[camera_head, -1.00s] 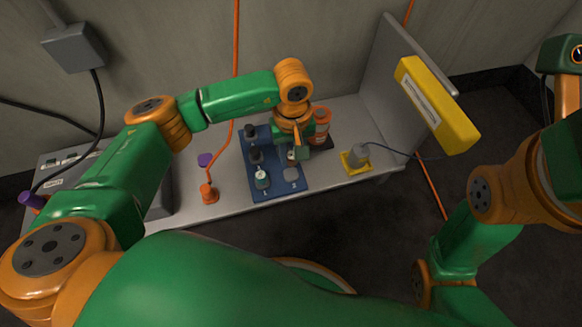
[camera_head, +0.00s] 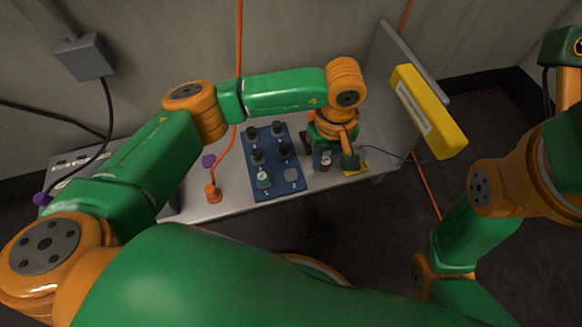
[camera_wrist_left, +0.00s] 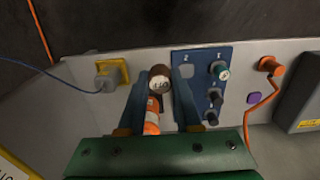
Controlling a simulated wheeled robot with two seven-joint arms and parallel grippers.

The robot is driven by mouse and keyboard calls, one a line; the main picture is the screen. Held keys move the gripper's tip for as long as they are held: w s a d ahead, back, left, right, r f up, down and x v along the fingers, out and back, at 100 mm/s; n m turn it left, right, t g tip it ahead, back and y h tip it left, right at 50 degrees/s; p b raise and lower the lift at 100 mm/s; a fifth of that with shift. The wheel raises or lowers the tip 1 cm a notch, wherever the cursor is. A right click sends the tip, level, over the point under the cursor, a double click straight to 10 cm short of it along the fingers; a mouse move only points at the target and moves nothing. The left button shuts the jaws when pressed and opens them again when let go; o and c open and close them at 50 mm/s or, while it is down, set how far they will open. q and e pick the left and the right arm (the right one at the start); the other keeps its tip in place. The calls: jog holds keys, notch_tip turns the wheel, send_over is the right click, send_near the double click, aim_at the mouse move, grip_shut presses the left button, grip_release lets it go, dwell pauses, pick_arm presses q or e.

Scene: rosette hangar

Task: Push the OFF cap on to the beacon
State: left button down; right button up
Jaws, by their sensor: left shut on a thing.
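My left gripper (camera_head: 326,160) is shut on the OFF cap (camera_wrist_left: 159,78), a round brown cap with a pale label, held between the fingertips. In the head view the cap (camera_head: 326,164) is small and partly hidden by the fingers. In the left wrist view an orange and white cylinder, seemingly the beacon (camera_wrist_left: 152,121), shows between the fingers, below the cap in the picture. I cannot tell whether cap and beacon touch. My gripper and forearm hide the beacon in the head view. The right gripper is out of view.
A blue board (camera_head: 256,184) with several dark knobs, a green-topped one and a bare grey spot stands left of the gripper. A grey plug on a yellow plate (camera_wrist_left: 124,68) is close by. A grey panel with a yellow box (camera_head: 428,112) rises at the right.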

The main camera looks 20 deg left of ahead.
pick_arm(q)
jog(key=s+d+r+p, duration=0.1)
jog(key=d+r+p, duration=0.1)
jog(key=d+r, duration=0.2)
jog(key=shift+s+d+r, duration=0.15)
jog(key=shift+d+r, duration=0.15)
jog(key=shift+d, duration=0.85)
